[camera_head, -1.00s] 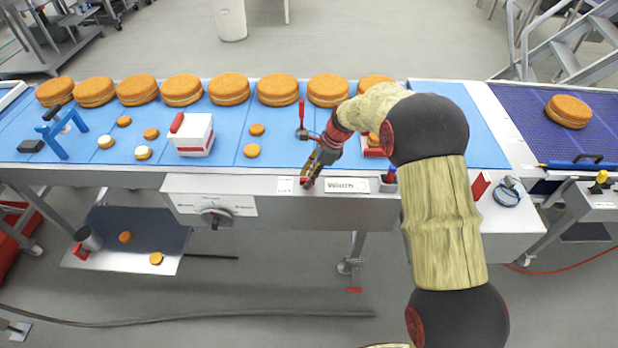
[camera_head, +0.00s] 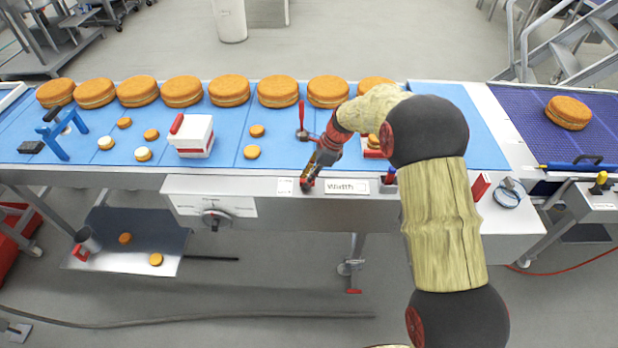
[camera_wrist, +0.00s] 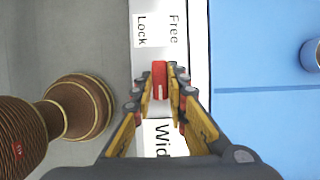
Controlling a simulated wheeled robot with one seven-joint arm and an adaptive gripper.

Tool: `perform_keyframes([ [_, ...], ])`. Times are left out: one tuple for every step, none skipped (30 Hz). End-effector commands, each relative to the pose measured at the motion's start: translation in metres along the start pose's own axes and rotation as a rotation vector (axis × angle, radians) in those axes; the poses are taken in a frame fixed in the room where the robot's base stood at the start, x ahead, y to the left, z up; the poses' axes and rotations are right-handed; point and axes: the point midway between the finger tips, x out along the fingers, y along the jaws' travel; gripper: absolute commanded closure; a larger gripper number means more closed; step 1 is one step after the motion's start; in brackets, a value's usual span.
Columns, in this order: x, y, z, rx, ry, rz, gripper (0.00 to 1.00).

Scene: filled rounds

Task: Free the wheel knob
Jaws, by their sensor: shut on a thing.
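A small red lever (camera_wrist: 160,78) stands on the machine's front ledge. In the wrist view it sits between a label plate reading Free and Lock (camera_wrist: 155,28) and a Width label (camera_wrist: 161,137). My gripper (camera_head: 307,184) is shut on the red lever, with a fingertip on each side of it in the wrist view (camera_wrist: 160,85). A dark round knob (camera_head: 215,219) is on the front panel below and left of my gripper. I cannot tell whether it is the wheel knob. The fingers partly cover the lever in the head view.
Large round cakes (camera_head: 229,90) line the back of the blue belt (camera_head: 285,145). A red-and-white box (camera_head: 195,140) and small biscuits lie left of my gripper. A red-handled post (camera_head: 301,118) stands close behind it. A clamp-like item (camera_head: 508,192) lies far right.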

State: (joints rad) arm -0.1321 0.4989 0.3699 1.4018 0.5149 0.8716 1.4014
Motion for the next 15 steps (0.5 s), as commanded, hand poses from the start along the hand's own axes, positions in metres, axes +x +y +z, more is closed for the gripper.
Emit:
perform_keyframes([
  [0.0000, 0.0001, -0.0001, 0.000, 0.000, 0.000, 1.00],
  [0.0000, 0.0001, 0.0000, -0.001, 0.000, 0.001, 1.00],
  [-0.0001, 0.0000, 0.0000, -0.003, 0.000, 0.002, 1.00],
  [-0.0002, 0.0000, 0.0000, -0.005, 0.000, 0.003, 1.00],
  [-0.0003, -0.0001, 0.0000, -0.008, 0.000, 0.004, 1.00],
  [-0.0005, -0.0002, 0.0001, -0.015, 0.000, 0.007, 1.00],
  [-0.0007, -0.0003, 0.0002, -0.021, 0.000, 0.010, 1.00],
  [-0.0010, -0.0004, 0.0003, -0.030, 0.000, 0.013, 1.00],
  [-0.0013, -0.0005, 0.0005, -0.043, 0.000, 0.019, 1.00],
  [-0.0016, -0.0007, 0.0006, -0.053, 0.000, 0.023, 1.00],
  [-0.0017, -0.0008, 0.0006, -0.067, 0.000, 0.029, 1.00],
  [-0.0016, -0.0010, 0.0005, -0.086, 0.000, 0.037, 1.00],
  [-0.0017, -0.0012, 0.0006, -0.104, 0.000, 0.045, 1.00],
  [-0.0022, -0.0014, 0.0010, -0.122, 0.000, 0.052, 1.00],
  [-0.0024, -0.0016, 0.0011, -0.149, 0.000, 0.063, 1.00],
])
